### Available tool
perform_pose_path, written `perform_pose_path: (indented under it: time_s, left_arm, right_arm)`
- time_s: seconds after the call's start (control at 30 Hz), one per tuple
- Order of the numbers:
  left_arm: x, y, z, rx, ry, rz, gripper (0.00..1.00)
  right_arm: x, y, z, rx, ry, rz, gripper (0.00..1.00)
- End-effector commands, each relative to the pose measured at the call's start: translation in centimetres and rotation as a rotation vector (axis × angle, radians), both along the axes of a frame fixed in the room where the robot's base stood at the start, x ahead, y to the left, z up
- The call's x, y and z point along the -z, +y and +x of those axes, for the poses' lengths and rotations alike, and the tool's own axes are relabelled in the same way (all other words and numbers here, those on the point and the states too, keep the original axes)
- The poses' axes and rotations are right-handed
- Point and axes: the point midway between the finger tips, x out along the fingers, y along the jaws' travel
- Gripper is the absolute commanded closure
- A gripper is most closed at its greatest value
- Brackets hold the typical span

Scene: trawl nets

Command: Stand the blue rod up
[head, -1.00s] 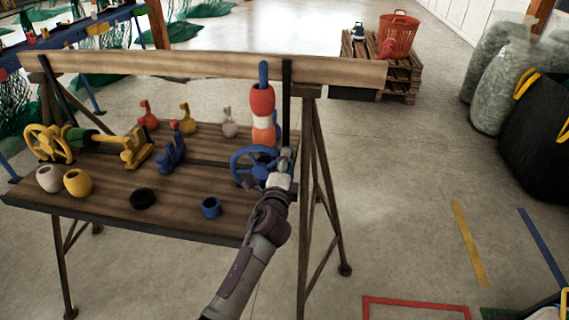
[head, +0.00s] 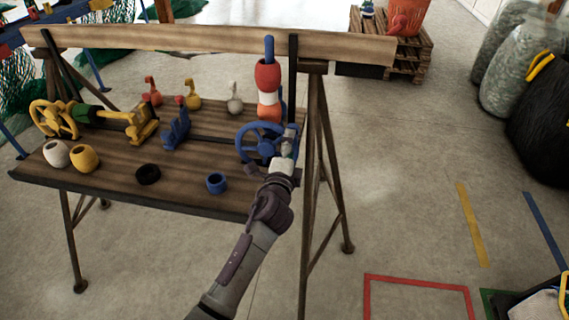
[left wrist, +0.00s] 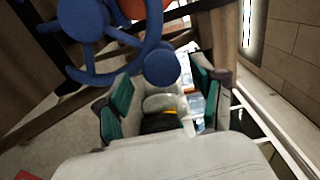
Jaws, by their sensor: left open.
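The blue rod (head: 269,47) stands about upright at the right end of the wooden bench, with a red, white and orange float stack (head: 267,77) around it. A blue handwheel (head: 246,153) is in front of its foot; the wheel also shows at the upper left of the left wrist view (left wrist: 84,18). My left gripper (head: 287,146) is at the right side of this wheel. In the left wrist view its fingers (left wrist: 160,98) are apart, with a round blue knob (left wrist: 162,66) of the wheel in line with the gap. I cannot tell whether they touch it. My right gripper is not in view.
The bench (head: 110,190) also bears a yellow handwheel (head: 52,119), a blue bracket (head: 176,131), white and yellow cups, a black ring (head: 148,174) and a blue cup (head: 216,183). A dark post (head: 292,80) stands right of the rod.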

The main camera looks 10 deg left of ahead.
Motion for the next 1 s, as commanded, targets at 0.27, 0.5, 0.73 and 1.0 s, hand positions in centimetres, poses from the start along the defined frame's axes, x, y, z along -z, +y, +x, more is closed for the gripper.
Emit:
perform_pose_path:
  time_s: [0.27,0.5,0.73,1.0]
  left_arm:
    - [0.1,0.2,-6.1,0.0,0.003,-0.001,0.31]
    - [0.1,0.3,-8.9,0.001,0.002,0.0,0.31]
    - [0.1,0.3,-9.3,0.001,0.002,0.001,0.31]
    - [0.1,0.3,-9.3,0.0,0.002,0.0,0.31]
  right_arm:
    - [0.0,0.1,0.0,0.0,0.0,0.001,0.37]
    - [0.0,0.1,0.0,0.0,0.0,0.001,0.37]
    - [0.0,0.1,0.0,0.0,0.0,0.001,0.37]
    - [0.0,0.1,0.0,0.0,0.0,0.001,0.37]
